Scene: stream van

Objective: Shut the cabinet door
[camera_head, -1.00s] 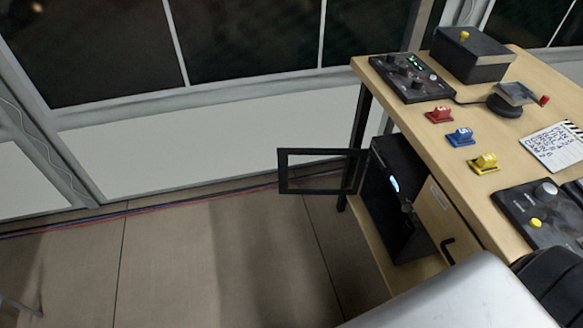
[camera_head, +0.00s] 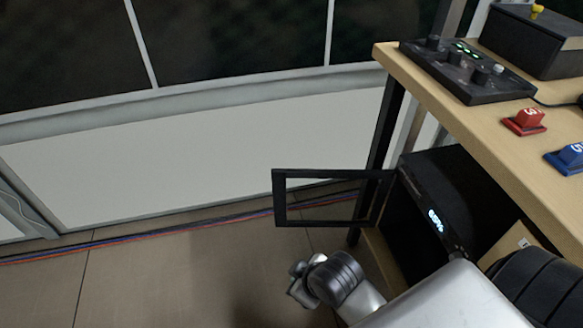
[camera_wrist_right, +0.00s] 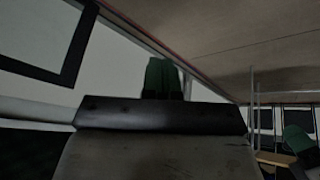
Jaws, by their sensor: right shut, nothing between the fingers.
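The cabinet (camera_head: 455,200) is a black box with a lit pale display, standing under the wooden table at the right of the head view. Its door (camera_head: 279,200), a black rectangular frame with a see-through middle, stands wide open to the left. Part of a dark frame, likely the door (camera_wrist_right: 78,45), crosses the upper left of the wrist view. My right arm comes in from the lower right, its wrist below the door. My right gripper (camera_wrist_right: 164,80) shows green fingertips, shut and empty, apart from that frame. My left gripper is out of view.
Cables (camera_head: 150,238) run along the wall base. The floor left of the door is clear.

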